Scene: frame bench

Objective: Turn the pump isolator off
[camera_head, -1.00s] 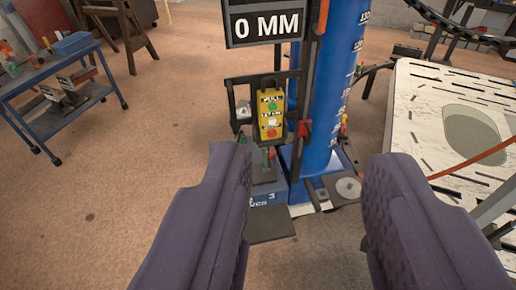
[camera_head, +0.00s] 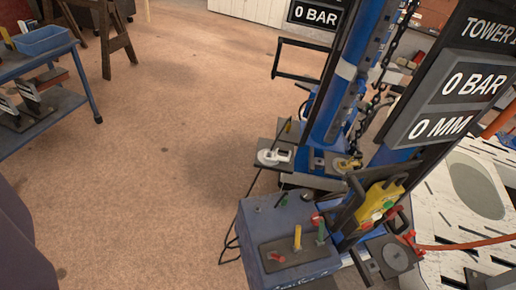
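A grey-blue pump box (camera_head: 290,215) stands on the floor at lower centre-right. Its top carries a red lever (camera_head: 277,257), a yellow lever (camera_head: 297,238) and a green lever (camera_head: 321,231). A round red part (camera_head: 316,218) sits by its right rear corner. I cannot read a label that tells which one is the pump isolator. A yellow pendant (camera_head: 379,201) with buttons hangs just right of the box. My gripper (camera_head: 18,248) shows only as part of one dark purple finger at the lower left edge, well away from the box. Its other finger is out of view.
Blue towers (camera_head: 340,85) with black frames and a chain rise behind the box. Readout boards (camera_head: 465,95) show 0 BAR and 0 MM. A white slotted panel (camera_head: 440,205) lies at right, with an orange hose. A blue cart (camera_head: 50,100) stands at left. Floor between is clear.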

